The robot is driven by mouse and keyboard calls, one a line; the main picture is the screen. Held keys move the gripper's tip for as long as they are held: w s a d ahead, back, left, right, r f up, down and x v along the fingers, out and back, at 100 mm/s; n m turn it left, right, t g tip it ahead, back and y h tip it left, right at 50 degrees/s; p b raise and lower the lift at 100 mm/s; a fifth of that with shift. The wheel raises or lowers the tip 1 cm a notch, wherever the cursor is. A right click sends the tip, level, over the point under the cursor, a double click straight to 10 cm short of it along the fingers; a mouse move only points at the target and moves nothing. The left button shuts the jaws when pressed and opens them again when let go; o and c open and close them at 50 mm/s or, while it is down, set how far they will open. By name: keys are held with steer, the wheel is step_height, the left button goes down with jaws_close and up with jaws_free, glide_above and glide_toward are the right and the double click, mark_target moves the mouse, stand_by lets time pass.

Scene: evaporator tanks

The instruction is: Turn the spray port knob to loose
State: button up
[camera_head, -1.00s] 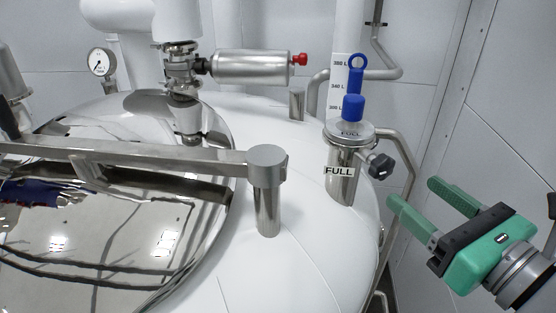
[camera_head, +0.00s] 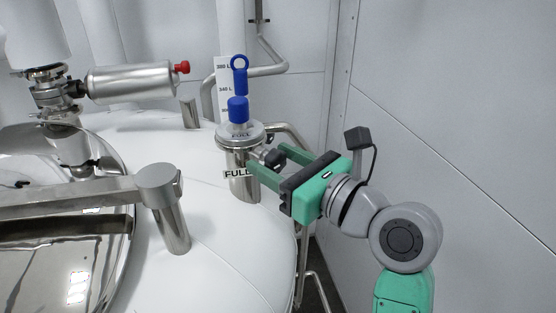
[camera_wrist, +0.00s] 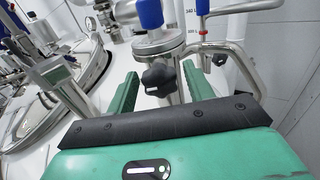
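The spray port (camera_head: 240,187) is an upright steel cylinder with a clamped lid and a "FULL" label, on the shoulder of the white tank. A blue part with a ring on top stands on its lid. The black lobed spray port knob (camera_head: 272,157) sticks out from the port's right side; it also shows in the wrist view (camera_wrist: 158,78). My green gripper (camera_head: 268,161) is open at the knob, from the right. In the wrist view the open gripper (camera_wrist: 160,70) has one finger on each side of the knob, with gaps visible. The near finger partly hides the port in the head view.
A steel lid arm with a round post (camera_head: 170,215) stands left of the port. A bent steel pipe (camera_head: 290,130) runs close behind and right of the port. A horizontal steel cylinder with a red tip (camera_head: 130,80) is at the upper left. A white wall (camera_head: 450,110) is at right.

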steer(key=c, duration=0.7)
